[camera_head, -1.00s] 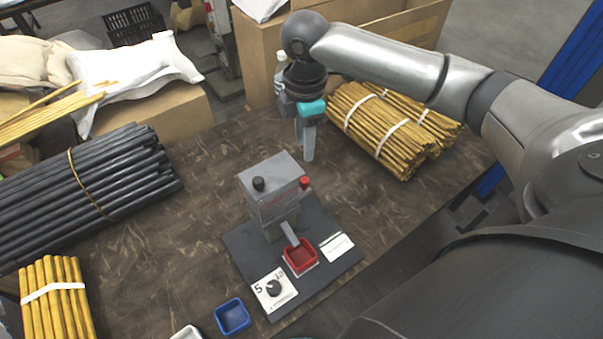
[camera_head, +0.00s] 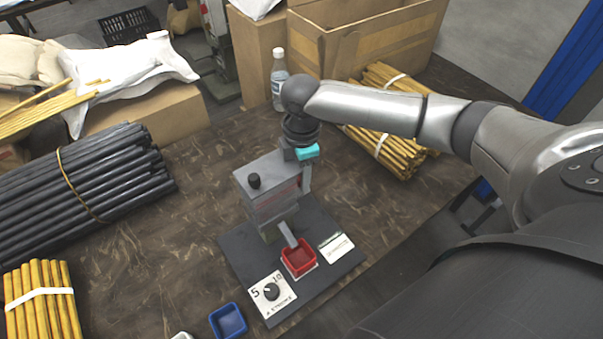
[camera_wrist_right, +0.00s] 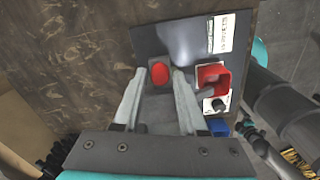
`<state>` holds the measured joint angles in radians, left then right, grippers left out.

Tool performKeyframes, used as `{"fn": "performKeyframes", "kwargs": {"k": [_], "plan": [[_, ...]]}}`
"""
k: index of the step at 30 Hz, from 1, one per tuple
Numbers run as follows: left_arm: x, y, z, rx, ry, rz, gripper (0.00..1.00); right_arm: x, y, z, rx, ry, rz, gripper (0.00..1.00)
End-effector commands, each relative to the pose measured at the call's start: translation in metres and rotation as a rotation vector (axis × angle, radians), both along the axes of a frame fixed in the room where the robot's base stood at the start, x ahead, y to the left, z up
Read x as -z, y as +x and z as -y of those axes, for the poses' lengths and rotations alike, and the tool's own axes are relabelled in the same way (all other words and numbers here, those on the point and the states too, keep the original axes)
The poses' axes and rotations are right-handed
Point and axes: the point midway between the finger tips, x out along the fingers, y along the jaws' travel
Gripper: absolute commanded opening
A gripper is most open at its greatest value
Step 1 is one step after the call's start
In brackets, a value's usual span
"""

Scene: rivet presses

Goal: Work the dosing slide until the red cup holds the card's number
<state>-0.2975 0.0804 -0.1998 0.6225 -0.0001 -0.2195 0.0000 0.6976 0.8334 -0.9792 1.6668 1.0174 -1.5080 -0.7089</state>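A sloped chute (camera_head: 288,234) leads to the red cup (camera_head: 299,257); I cannot make out any contents. A white card (camera_head: 336,248) lies beside the cup, its print too small to read. My right gripper (camera_head: 305,180) is at the machine's right side. In the right wrist view its open fingers (camera_wrist_right: 159,82) stand either side of the red knob (camera_wrist_right: 159,73), with gaps showing. The knob is hidden in the head view. My left gripper is not visible.
A dial (camera_head: 271,291) marked 5 and 10 sits on the plate's front corner. A blue cup (camera_head: 228,320) stands before it. Black rods (camera_head: 85,185) lie left, yellow bundles (camera_head: 385,150) behind right. A bottle (camera_head: 279,80) stands behind the machine.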

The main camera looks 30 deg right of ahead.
Motion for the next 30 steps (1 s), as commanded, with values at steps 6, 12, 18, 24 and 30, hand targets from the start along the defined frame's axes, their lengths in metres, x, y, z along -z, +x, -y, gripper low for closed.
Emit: {"fn": "performKeyframes", "kwargs": {"k": [6, 12, 18, 24, 30], "plan": [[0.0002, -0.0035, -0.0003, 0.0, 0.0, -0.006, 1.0, -0.0002, -0.0002, 0.0, 0.0, 0.0, 0.0, 0.17], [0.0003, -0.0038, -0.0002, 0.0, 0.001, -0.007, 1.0, -0.0002, -0.0002, 0.0, 0.0, 0.0, -0.001, 0.0], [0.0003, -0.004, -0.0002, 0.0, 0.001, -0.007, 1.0, -0.0003, -0.0002, 0.0001, 0.0, 0.0, -0.001, 0.0], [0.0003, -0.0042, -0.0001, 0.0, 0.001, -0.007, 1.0, -0.0003, -0.0003, 0.0, 0.0, 0.0, -0.001, 0.0], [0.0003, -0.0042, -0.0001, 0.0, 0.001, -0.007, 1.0, -0.0004, -0.0003, 0.0001, 0.0, 0.0, -0.001, 0.0]]}}
